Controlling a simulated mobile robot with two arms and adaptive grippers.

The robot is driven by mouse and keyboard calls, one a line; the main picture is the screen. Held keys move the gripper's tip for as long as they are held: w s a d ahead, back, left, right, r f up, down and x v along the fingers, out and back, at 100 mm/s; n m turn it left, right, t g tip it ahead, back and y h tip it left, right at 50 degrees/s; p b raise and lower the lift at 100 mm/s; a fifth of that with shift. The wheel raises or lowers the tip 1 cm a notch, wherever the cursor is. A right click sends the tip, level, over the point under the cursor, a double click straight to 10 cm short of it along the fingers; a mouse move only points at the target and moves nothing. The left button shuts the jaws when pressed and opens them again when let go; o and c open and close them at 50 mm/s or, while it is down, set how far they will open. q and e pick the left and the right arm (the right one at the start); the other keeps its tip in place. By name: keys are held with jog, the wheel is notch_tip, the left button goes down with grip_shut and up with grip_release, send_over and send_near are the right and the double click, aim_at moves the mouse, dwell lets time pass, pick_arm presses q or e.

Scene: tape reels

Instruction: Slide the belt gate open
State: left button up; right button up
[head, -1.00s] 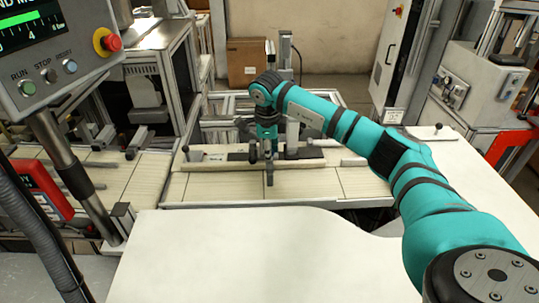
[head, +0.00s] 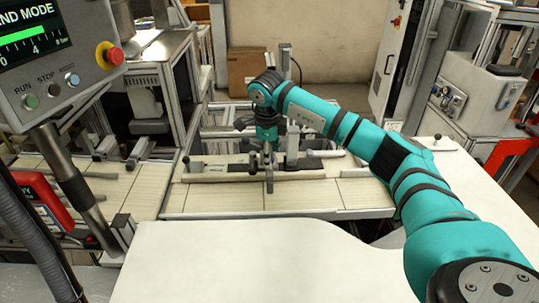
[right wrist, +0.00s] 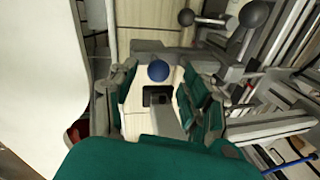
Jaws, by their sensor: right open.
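The belt (head: 305,194) is a run of cream slats. A low rail, seemingly the gate (head: 204,177), lies across its back part, with a dark ball knob (head: 186,160) at its left end. My right gripper (head: 269,186) points down at the middle of this rail, and its fingers overlap it in the head view. In the right wrist view its green-padded fingers (right wrist: 160,98) are spread. A blue ball knob (right wrist: 158,71) and a dark square fitting show between them; I cannot tell whether the fingers touch either. My left gripper is not in view.
A white worktop (head: 240,262) fills the front. A control panel (head: 62,62) with a red stop button stands at left. Metal machine frames flank the belt, and a cardboard box (head: 246,70) stands behind. Ball-topped levers (right wrist: 253,13) show in the right wrist view.

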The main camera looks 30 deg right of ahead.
notch_tip(320, 180, up, 11)
jog(key=s+a, duration=0.1)
jog(key=shift+s+a, duration=0.2)
jog(key=shift+s, duration=0.15)
jog(key=shift+f, duration=0.15)
